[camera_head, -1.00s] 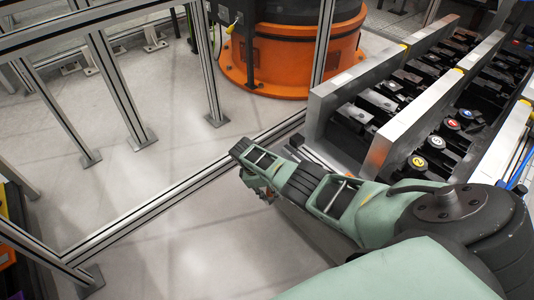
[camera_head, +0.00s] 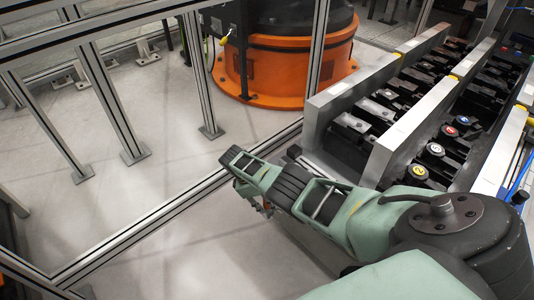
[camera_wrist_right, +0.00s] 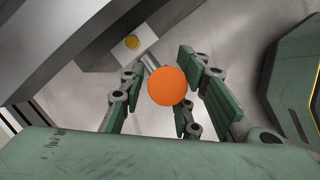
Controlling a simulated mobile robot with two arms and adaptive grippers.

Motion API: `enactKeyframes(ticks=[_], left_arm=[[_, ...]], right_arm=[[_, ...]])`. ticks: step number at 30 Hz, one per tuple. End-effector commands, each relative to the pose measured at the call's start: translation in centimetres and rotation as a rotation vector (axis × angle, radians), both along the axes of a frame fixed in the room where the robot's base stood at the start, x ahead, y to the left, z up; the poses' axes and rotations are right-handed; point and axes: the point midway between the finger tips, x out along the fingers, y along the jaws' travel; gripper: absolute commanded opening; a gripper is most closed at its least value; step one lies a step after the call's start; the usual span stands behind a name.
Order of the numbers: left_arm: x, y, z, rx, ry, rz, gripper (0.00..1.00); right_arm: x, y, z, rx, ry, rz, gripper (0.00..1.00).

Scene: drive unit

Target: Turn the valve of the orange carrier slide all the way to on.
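In the right wrist view an orange ball knob (camera_wrist_right: 167,86) sits on a short metal stem. The stem joins a pale block with a yellow-orange dot (camera_wrist_right: 132,42). My right gripper (camera_wrist_right: 165,98) is open, with green-padded fingers on both sides of the knob. I cannot tell whether any finger touches it. In the head view my right arm reaches in from the lower right, and the right gripper (camera_head: 258,200) is mostly hidden under it. A small orange-brown patch shows there, too small to identify. My left gripper is not in view.
Grey metal rails with numbered black units (camera_head: 418,170) stand at the right, close to my right arm. A metal frame post (camera_head: 203,75) and floor rail stand at the left. A large orange round base (camera_head: 275,82) stands behind them.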

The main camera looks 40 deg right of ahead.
Motion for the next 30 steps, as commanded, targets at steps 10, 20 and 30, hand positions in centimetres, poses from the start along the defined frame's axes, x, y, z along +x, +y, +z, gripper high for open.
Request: enactKeyframes(ticks=[10, 20, 30], left_arm=[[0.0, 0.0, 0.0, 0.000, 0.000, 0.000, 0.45], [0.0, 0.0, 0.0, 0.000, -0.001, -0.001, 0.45], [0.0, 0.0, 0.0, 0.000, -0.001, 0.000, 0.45]], right_arm=[[0.0, -0.1, 0.1, -0.002, 0.003, 0.000, 0.40], [0.3, 0.5, 1.3, 0.001, 0.003, 0.000, 0.40], [2.1, 2.5, 7.3, -0.001, -0.003, 0.001, 0.40]])
